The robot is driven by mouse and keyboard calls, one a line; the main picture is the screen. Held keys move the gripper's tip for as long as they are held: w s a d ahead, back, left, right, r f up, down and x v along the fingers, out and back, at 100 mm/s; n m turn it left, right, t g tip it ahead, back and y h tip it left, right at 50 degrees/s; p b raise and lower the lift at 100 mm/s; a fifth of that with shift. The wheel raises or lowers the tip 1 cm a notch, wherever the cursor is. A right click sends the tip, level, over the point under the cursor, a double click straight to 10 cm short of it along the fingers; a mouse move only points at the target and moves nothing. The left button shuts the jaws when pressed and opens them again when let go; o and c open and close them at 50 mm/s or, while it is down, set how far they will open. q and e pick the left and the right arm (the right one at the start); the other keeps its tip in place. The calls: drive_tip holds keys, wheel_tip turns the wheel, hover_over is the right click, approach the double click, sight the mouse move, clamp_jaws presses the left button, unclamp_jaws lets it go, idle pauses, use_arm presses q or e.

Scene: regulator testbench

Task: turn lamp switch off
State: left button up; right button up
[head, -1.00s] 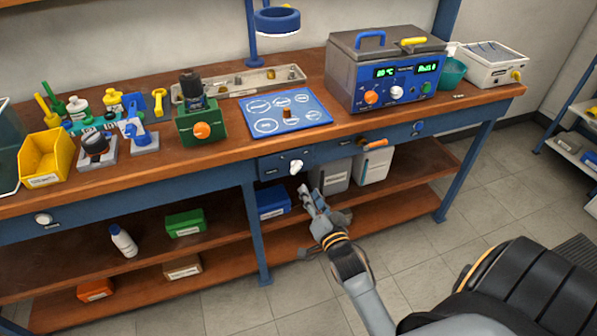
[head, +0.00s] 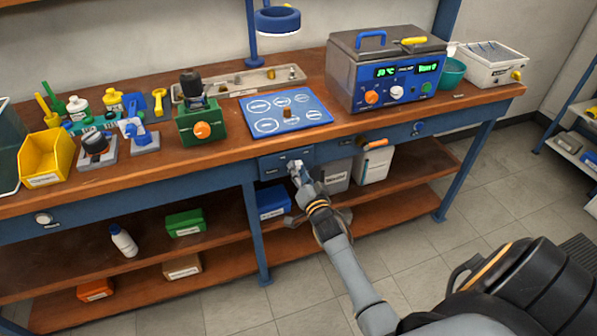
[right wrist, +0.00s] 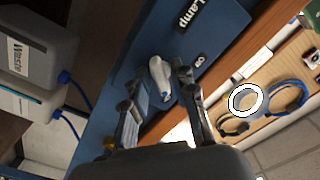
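The lamp switch is a white lever (right wrist: 160,78) on a blue panel marked "Lamp" (right wrist: 195,45) in the right wrist view. In the head view this blue panel (head: 270,168) hangs under the bench's front edge. My right gripper (head: 298,170) is at the panel, covering most of the switch there. In the right wrist view its two fingers (right wrist: 160,95) are apart, with the white lever between or just beyond their tips; I cannot tell whether they touch it. The ring lamp (head: 277,20) with a blue rim is above the bench. My left gripper is not in view.
A blue control unit (head: 385,82), a blue mat (head: 258,122) and a green device (head: 201,125) stand on the bench. White containers (head: 372,165) sit below. The floor in front is clear.

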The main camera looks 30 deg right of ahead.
clamp_jaws()
drive_tip(key=shift+n, duration=0.4)
drive_tip(key=shift+d+n, duration=0.1)
drive_tip(key=shift+n, duration=7.7)
drive_tip(key=shift+o, duration=1.9)
unclamp_jaws()
